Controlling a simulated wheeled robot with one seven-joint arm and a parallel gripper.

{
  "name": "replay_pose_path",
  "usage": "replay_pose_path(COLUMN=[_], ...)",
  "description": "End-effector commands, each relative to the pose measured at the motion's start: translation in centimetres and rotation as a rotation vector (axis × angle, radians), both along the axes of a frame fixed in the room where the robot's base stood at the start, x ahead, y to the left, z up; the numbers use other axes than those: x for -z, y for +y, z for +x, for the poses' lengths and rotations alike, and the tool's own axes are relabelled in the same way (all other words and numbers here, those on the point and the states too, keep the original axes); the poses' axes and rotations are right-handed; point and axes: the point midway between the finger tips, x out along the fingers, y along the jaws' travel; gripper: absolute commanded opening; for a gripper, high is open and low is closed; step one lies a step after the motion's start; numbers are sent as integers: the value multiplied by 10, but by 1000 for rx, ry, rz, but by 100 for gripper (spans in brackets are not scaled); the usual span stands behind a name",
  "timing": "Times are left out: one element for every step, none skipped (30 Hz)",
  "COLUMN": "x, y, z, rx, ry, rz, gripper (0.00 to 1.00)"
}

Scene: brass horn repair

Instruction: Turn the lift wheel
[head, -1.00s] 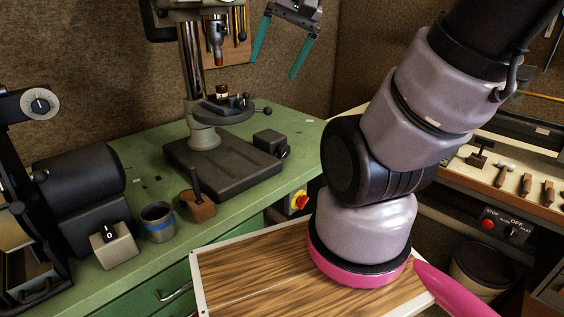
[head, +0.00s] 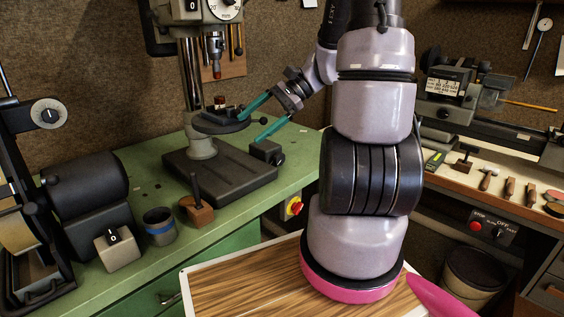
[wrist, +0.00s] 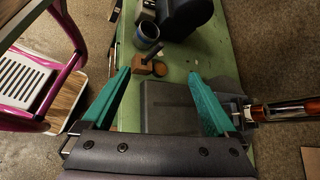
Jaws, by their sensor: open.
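The drill press has a round dark table (head: 222,124) on its steel column (head: 190,80). A short rod with a black knob (head: 263,121) sticks out at the table's right side; I cannot tell whether it belongs to the lift wheel, and no full wheel shows clearly. My gripper (head: 247,130) is open and empty, its two teal fingers pointing left and down beside the table's right edge, with the knob appearing between them. In the wrist view my gripper (wrist: 160,75) shows spread above the drill press base (wrist: 168,108); no wheel shows between the fingers.
A black box (head: 266,152) sits at the base's right. A wooden block with a handle (head: 197,208), a cup (head: 159,225) and a grinder (head: 85,190) stand on the green bench (head: 140,265). A lathe (head: 470,95) stands on the right bench.

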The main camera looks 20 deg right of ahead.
Motion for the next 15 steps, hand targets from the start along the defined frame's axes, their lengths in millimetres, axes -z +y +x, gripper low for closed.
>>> replay_pose_path(x=[12,17,25,30,36,43,49,56,64,71,78,89,97,105,117], y=[-7,-10,-15,-19,-24,-31,-36,-42,-51,-57,-65,-74,-82,-90,-101], z=[8,13,20,25,30,37,42,46,53,57,61,65,69,72,75], rx=[61,95,144,182,221,274,315,358,417,460,507,570,617,666,734], ry=[41,57,77,91,102,118,130,139,151,159,166,175,179,185,192], rz=[78,121,178,222,263,321,363,403,458,497,536,588,624,662,709], gripper=[93,93,93,93,93,93,93,93,93,93,93,93,93,93,93])
